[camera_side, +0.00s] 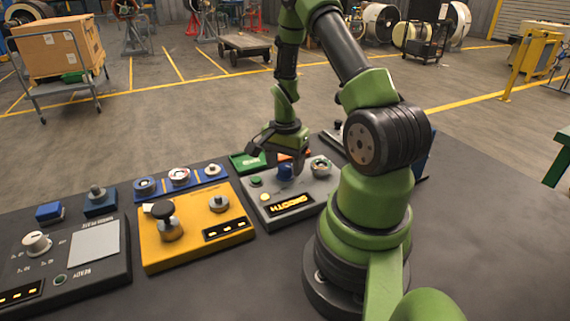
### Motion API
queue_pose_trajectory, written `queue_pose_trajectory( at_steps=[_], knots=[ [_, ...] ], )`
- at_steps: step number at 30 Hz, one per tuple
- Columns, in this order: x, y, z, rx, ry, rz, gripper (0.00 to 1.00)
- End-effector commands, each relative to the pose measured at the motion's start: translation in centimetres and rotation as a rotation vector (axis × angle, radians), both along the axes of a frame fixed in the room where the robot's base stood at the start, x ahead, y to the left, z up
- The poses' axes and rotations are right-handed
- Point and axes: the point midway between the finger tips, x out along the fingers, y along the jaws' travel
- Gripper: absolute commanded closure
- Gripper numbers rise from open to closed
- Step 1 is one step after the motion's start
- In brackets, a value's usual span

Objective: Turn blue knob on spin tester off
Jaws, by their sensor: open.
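The spin tester appears to be the grey box (318,196) with a lit orange display (291,204), in the middle of the side view. Its blue knob (286,173) sits on top near the far edge. The knob's pointer and setting are too small to read.
A round silver dial (320,166) and a green button (256,181) flank the knob closely. A yellow box (194,232) with a black knob (167,222) stands left. A dark panel (100,270) lies further left. The front of the table is clear.

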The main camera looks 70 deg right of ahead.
Motion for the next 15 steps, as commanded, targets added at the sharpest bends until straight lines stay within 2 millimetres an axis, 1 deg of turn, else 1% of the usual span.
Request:
queue_pose_trajectory(
  at_steps=[3, 10, 11, 12, 14, 15],
  knots=[
    [0.0, 0.0, -0.42, 0.0, 0.0, 0.0, 0.39],
    [0.01, 0.0, -0.43, -0.001, -0.001, 0.0, 0.39],
    [0.01, 0.0, -0.43, -0.001, -0.001, 0.0, 0.46],
    [0.01, 0.0, -0.43, -0.001, -0.001, 0.0, 0.55],
    [0.01, 0.0, -0.42, 0.0, -0.001, 0.0, 0.69],
    [0.01, 0.0, -0.42, 0.0, 0.0, 0.0, 0.78]
  ],
)
